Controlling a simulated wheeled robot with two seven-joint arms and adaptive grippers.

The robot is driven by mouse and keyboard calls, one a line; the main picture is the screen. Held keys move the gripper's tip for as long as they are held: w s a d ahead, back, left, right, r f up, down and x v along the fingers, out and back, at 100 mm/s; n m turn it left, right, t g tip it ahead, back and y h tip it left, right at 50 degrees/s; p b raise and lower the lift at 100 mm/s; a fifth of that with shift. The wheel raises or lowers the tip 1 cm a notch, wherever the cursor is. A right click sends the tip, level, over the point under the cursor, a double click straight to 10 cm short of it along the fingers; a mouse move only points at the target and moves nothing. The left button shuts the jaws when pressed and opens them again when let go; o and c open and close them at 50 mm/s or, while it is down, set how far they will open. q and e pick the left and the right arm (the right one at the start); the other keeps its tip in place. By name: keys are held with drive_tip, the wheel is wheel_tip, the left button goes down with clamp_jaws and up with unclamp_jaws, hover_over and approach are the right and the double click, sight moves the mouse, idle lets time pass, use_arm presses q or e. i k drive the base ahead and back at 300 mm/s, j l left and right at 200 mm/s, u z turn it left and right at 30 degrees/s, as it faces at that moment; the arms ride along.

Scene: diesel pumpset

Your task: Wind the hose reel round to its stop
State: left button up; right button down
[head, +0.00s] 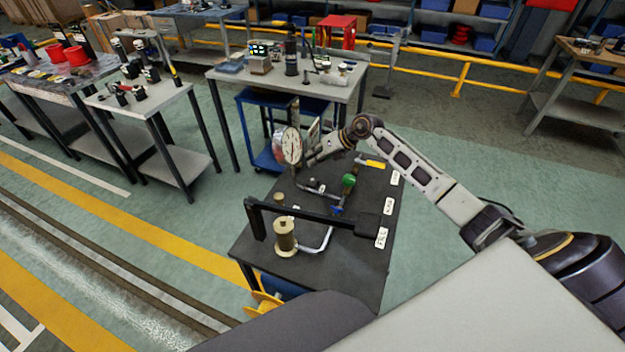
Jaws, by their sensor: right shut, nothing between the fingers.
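A yellow part (263,304), which looks like the hose reel, shows low at the near left edge of the black-topped table (345,270). Most of it is hidden behind the table and my own body, so its crank and stop cannot be made out. My right gripper (314,158) is at the far end of the table, beside a round white dial gauge (292,146). It is shut and empty, well apart from the yellow part. I cannot tell whether it touches the gauge. My left gripper is not in view.
On the table are a black bar (310,212), a brass-coloured cylinder (285,238), a bent silver pipe (318,243), a green-topped valve (349,182) and a yellow handle (375,163). A blue cart (262,150) stands behind. Floor to the left is clear.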

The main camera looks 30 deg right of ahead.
sight(267, 302)
drive_tip(key=k+l, duration=0.2)
drive_tip(key=l, duration=0.15)
drive_tip(key=k+l, duration=0.25)
drive_tip(key=l, duration=0.15)
drive_tip(key=k+l, duration=0.2)
drive_tip(key=l, duration=0.15)
